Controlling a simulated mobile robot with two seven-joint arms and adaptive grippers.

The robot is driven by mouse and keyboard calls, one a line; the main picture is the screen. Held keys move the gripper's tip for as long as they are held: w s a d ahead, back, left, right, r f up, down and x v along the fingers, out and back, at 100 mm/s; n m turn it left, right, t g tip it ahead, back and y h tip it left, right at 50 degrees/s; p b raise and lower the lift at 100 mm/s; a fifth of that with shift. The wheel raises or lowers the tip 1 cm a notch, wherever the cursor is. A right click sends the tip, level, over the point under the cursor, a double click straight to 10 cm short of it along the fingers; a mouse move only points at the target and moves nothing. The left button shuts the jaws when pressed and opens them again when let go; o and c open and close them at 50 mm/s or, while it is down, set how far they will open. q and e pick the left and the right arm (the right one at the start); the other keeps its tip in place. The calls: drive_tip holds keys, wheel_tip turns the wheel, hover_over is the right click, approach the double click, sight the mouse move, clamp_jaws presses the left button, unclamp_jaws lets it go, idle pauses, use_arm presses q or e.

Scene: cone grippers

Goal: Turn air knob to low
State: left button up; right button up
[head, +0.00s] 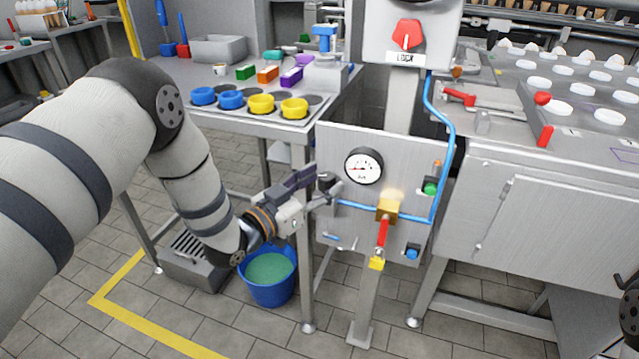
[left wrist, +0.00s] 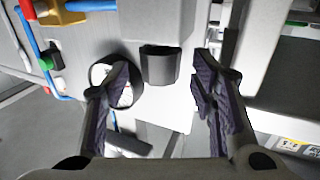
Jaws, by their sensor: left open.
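A steel panel (head: 340,140) carries a round white gauge (head: 364,166). The air knob appears to be the black knob (head: 326,182) at the panel's left side, partly hidden by my gripper in the head view. In the left wrist view the black knob (left wrist: 160,64) shows clearly, in the gap between the fingers. My left gripper (head: 318,190) is open and empty, pointing at the panel. It also shows in the left wrist view (left wrist: 160,88), with one finger in front of the gauge. No finger visibly touches the knob. Any knob markings are unreadable. My right gripper is not in view.
A red knob (head: 407,34) sits on a box above the panel. A red-handled valve (head: 383,233) with blue tubing and a green button (head: 430,186) are on the panel's right. A table (head: 250,120) with colored parts stands left. A blue bucket (head: 268,290) stands below my gripper.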

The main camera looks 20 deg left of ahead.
use_arm(q)
drive_tip(key=c, duration=1.2)
drive_tip(key=shift+s+y, duration=0.1)
drive_tip(key=shift+y, duration=0.2)
